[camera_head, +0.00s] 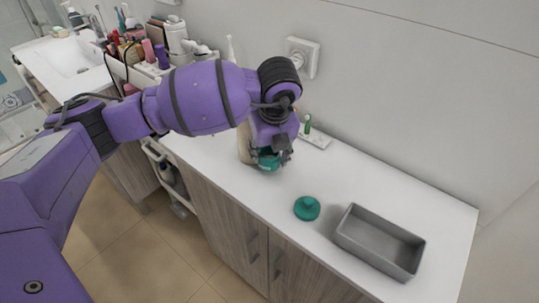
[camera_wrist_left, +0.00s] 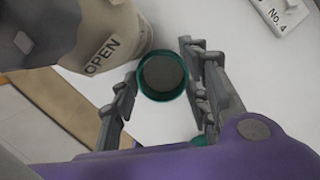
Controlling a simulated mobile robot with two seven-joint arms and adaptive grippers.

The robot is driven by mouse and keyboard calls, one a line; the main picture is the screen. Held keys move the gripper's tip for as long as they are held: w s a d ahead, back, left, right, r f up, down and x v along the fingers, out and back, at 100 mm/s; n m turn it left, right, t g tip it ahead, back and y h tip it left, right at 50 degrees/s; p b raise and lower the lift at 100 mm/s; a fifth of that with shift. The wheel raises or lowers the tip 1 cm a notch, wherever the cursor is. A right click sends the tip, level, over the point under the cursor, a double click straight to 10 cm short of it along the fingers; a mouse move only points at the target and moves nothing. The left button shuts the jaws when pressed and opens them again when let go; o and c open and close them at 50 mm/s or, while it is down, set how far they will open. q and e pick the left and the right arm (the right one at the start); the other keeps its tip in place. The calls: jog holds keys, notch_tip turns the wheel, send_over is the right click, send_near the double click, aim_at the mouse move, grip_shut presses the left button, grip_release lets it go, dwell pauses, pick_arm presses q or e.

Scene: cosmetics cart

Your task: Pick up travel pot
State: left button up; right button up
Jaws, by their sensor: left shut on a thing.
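The travel pot looks like a small open teal pot (camera_head: 268,160) with a dark inside, on the white counter near its front edge. In the left wrist view the pot (camera_wrist_left: 162,98) shows its round rim from above, between the two fingers. My left gripper (camera_head: 273,152) reaches down over it and is shut on it; the arm hides part of the pot in the head view. I cannot tell whether the pot's base touches the counter. A teal lid-like piece with a knob (camera_head: 307,209) lies apart on the counter. My right gripper is not in view.
A beige container marked OPEN (camera_wrist_left: 112,50) stands close beside the pot. A grey rectangular tray (camera_head: 345,236) is at the right of the counter (camera_head: 360,180). A small white plate with a green item (camera_head: 316,138) lies by the wall. Bottles crowd the far left.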

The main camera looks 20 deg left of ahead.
pick_arm(q)
jog(key=s+a+r, duration=0.4)
jog(key=s+r, duration=0.7)
jog(key=s, duration=0.2)
jog(key=shift+s+r, duration=0.2)
jog(key=shift+s, duration=0.1)
